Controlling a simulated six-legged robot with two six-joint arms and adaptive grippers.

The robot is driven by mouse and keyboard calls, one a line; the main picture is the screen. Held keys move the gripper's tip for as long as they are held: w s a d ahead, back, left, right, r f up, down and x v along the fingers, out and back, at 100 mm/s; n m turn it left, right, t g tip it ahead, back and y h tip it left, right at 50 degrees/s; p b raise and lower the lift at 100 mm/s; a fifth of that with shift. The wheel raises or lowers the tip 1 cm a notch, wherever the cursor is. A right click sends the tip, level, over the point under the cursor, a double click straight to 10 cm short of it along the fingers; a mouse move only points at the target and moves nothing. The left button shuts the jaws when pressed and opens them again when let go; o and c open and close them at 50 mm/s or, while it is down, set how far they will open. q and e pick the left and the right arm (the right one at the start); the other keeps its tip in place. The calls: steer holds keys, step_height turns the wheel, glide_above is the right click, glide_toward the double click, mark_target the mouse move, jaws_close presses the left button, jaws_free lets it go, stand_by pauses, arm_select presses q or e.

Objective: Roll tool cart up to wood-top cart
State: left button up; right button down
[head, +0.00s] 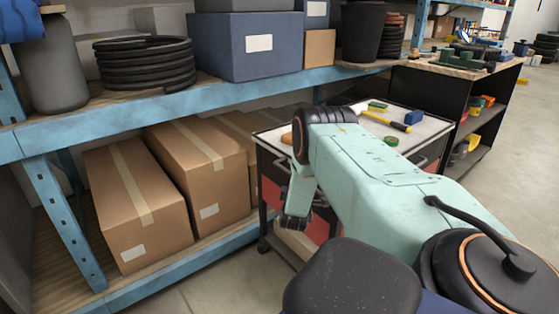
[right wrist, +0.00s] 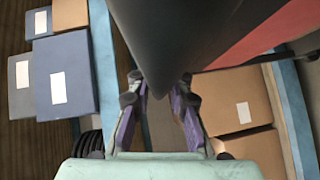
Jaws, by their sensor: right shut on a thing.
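The tool cart (head: 420,139) has a pale top with loose tools, a black frame and red sides, and stands beside the shelf. My right arm hides much of it. The wood-top cart (head: 428,94), black with open shelves, stands just behind it to the right. Whether the carts touch, I cannot tell. My right gripper (head: 297,222) hangs at the tool cart's near end. In the right wrist view, its purple-padded fingers (right wrist: 158,103) are shut on a dark part of the tool cart (right wrist: 185,40). My left gripper is not in view.
A blue shelf rack (head: 130,128) runs along the left, close beside the tool cart. It holds cardboard boxes (head: 137,205), a blue bin (head: 250,45) and a coiled black hose (head: 145,62). Open concrete floor (head: 515,150) lies to the right.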

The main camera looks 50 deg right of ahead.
steer(key=s+d, duration=0.1)
steer(key=d, duration=0.3)
steer(key=s+d+b, duration=0.1)
steer(key=d, duration=0.2)
steer(key=s+d+b, duration=0.1)
steer(key=d, duration=0.3)
steer(key=shift+d, duration=0.55)
steer(key=shift+r, duration=0.1)
steer(key=shift+d+r, duration=0.1)
steer(key=c, duration=1.6)
jaws_free()
steer(key=o, duration=0.3)
steer(key=shift+d+f, duration=0.1)
steer(key=shift+f, duration=0.1)
steer(key=shift+o, duration=0.5)
steer(key=shift+a+r, duration=0.1)
steer(key=shift+a, duration=0.1)
